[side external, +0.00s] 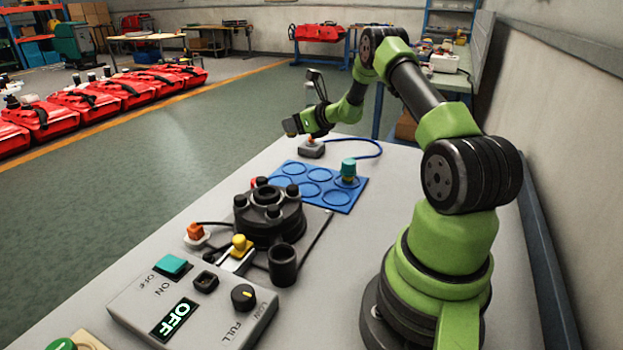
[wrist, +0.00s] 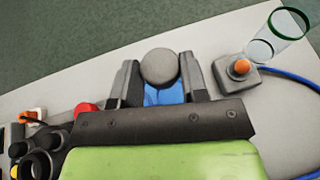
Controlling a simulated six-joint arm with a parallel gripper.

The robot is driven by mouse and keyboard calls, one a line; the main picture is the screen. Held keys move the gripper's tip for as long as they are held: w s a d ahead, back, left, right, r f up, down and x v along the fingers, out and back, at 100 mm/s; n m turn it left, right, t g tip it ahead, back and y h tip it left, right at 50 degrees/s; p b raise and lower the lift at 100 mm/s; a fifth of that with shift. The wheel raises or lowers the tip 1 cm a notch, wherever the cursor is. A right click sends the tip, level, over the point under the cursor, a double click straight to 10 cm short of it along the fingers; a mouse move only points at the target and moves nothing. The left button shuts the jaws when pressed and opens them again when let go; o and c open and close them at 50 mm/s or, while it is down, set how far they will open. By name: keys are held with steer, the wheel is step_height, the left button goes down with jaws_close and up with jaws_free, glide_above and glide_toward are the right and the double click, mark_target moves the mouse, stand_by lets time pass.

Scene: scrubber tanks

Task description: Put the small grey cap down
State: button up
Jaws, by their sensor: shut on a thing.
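In the wrist view the small grey cap (wrist: 159,67) sits between the two dark fingers of my gripper (wrist: 159,80), which is shut on it. A patch of blue mat (wrist: 165,96) shows between the fingers below the cap. In the side view my gripper (side external: 291,126) is in the air near the far end of the table, beyond the blue mat (side external: 320,204) with its round outlines. I cannot make out the cap clearly there.
A grey box with an orange button (side external: 311,149) and blue cable stands close to my gripper. A teal-topped piece (side external: 348,167) stands on the mat. A black round housing (side external: 268,216) and a control box (side external: 190,310) are nearer. A clear green-rimmed cylinder (wrist: 281,33) shows in the wrist view.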

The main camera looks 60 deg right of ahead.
step_height(320, 180, down, 10)
steer(key=shift+s+d+r, duration=0.1)
steer(key=shift+r, duration=0.05)
stand_by(0.4)
steer(key=shift+f, duration=0.2)
steer(key=o, duration=1)
steer(key=shift+r, duration=0.15)
